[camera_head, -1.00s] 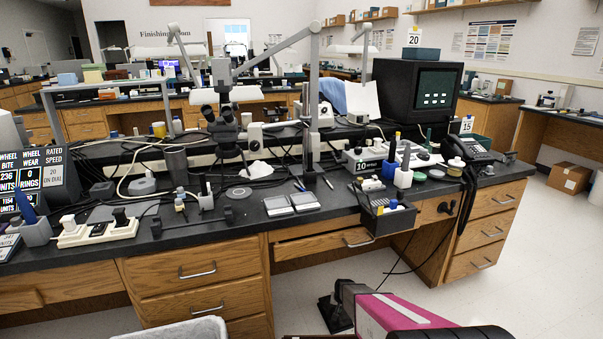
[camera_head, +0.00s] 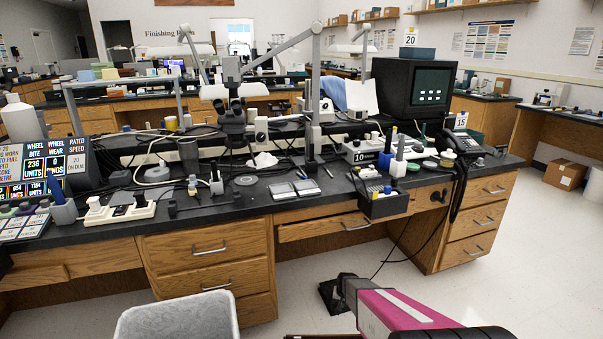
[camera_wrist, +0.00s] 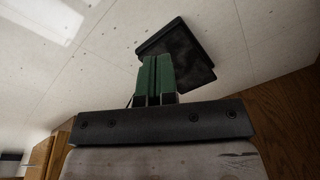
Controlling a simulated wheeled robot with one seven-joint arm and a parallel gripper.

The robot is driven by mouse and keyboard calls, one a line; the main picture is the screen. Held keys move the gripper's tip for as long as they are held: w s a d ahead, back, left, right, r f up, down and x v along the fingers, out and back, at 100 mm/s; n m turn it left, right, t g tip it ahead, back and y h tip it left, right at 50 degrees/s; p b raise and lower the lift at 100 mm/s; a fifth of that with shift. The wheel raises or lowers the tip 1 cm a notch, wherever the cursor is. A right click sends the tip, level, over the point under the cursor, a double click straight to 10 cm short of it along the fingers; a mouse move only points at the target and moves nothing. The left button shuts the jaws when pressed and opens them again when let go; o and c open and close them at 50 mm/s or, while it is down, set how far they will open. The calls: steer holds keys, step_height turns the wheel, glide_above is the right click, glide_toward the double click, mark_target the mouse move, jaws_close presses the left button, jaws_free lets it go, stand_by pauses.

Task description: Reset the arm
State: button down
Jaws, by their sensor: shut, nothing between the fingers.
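In the wrist view my gripper (camera_wrist: 157,62) has its two green fingers pressed together with nothing between them. They point out over the pale tiled floor, and a dark flat pedal-like thing (camera_wrist: 188,55) lies beyond their tips. In the head view my arm (camera_head: 405,312), pink and dark, reaches in from the bottom right, low in front of the bench. Its fingers cannot be made out there. The dark floor piece (camera_head: 329,298) shows just left of the arm's end.
The wooden workbench (camera_head: 205,246) with a black top spans the view, crowded with a microscope (camera_head: 234,118), a monitor (camera_head: 414,92) and small tools. One drawer (camera_head: 322,229) sits slightly out. A grey bin (camera_head: 180,316) stands at bottom left. Open floor (camera_head: 500,285) lies right.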

steer(key=s+r, duration=0.6)
steer(key=r, duration=0.7)
steer(key=s+r+n+g, duration=0.1)
steer(key=s+r, duration=0.6)
steer(key=r, duration=0.6)
steer(key=s+r+n, duration=0.1)
steer(key=s+r, duration=0.6)
steer(key=r, duration=0.6)
steer(key=shift+s+r+g+h, duration=0.15)
steer(key=shift+g+h, duration=0.15)
